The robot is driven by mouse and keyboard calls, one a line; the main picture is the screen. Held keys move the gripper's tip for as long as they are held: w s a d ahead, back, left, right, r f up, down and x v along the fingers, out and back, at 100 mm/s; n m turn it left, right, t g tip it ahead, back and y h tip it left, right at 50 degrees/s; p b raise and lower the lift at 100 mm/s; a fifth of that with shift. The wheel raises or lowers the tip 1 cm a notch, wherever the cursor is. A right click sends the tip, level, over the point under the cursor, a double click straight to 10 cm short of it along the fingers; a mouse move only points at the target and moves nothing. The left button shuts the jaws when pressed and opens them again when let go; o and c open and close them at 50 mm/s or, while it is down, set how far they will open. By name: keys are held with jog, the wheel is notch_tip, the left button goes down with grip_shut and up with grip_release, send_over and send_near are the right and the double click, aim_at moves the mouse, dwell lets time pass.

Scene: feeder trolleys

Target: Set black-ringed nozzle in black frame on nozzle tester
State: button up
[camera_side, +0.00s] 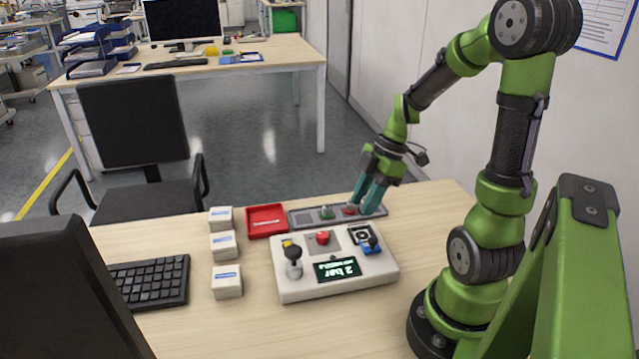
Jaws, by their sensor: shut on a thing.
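The nozzle tester (310,287) is a white box on the table with a small display. Its black frame (353,230) is on the top, at the back right. My gripper (367,207) has teal fingers pointing down at the right end of a grey rack (305,219) behind the tester. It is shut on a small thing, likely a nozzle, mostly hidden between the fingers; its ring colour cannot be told. A green nozzle (327,212) and a red one (349,209) stand in the rack, the red one right beside the left finger.
The tester also carries a red button (322,238), a black-topped metal part (293,256) and a blue part (372,247). A red tray (266,221) and several white boxes (226,281) stand to the left, then a keyboard (150,282).

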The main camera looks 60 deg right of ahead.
jog(key=shift+f+n, duration=0.2)
jog(key=shift+n, duration=0.2)
jog(key=shift+f, duration=2.85)
jog(key=shift+f, duration=0.35)
jog(key=o, duration=1.1)
jog(key=v, duration=1.7)
jog(key=shift+w, duration=0.25)
